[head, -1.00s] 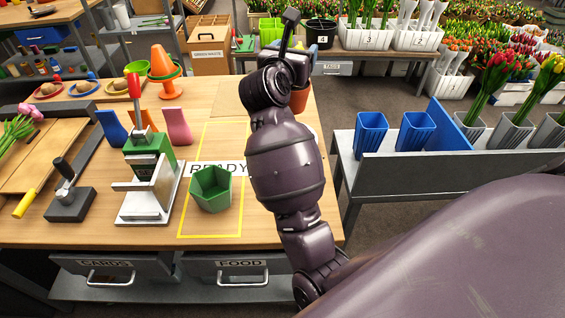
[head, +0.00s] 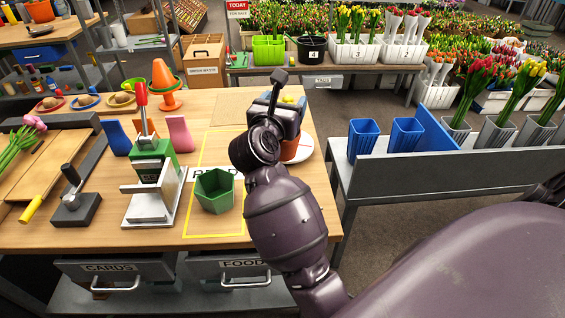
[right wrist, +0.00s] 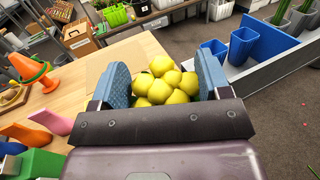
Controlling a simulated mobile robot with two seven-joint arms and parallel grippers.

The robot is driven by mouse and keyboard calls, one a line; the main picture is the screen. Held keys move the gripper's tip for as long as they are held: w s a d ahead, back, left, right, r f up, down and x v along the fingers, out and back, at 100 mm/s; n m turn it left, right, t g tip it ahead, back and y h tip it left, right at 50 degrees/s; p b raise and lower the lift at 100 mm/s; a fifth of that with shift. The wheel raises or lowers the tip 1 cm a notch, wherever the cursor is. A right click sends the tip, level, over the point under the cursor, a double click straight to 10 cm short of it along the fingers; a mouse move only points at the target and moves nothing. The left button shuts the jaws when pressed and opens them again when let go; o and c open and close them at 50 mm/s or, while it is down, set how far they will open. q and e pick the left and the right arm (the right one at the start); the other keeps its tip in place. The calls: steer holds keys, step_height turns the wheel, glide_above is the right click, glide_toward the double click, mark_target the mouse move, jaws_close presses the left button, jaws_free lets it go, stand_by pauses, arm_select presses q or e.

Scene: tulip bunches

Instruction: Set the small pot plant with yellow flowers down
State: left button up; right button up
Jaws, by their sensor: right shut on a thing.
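The small pot plant has yellow flowers (right wrist: 168,84) between the two blue-grey fingers of my right gripper (right wrist: 163,72) in the right wrist view. In the head view its terracotta pot (head: 294,149) shows beside my right gripper (head: 277,118), with a little yellow above. The gripper is shut on the plant. The pot is upright in front of or over a round white plate (head: 309,148) at the table's right side; I cannot tell whether it touches it. My arm hides part of both. My left gripper is out of view.
A green hexagonal pot (head: 214,191) stands in the yellow-outlined area left of my arm. A press with a red handle (head: 151,180) and an orange cone (head: 164,80) stand further left. Blue buckets (head: 363,137) are on the grey bench at right. Bare wood (head: 228,108) lies behind-left of the gripper.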

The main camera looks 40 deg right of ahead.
mark_target(284, 155)
step_height(284, 155, down, 8)
steer(key=shift+f+b, duration=0.1)
steer(key=shift+b, duration=0.65)
step_height(284, 155, down, 6)
steer(key=shift+r+b, duration=0.2)
steer(key=shift+b, duration=0.45)
steer(key=shift+f, duration=0.25)
steer(key=shift+a, duration=0.1)
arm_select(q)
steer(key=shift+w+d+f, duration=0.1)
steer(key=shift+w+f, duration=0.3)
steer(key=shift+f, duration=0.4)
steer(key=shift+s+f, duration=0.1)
arm_select(e)
steer(key=shift+f, duration=0.15)
steer(key=o, duration=1)
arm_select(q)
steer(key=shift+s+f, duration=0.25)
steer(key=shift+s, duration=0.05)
arm_select(e)
steer(key=o, duration=0.3)
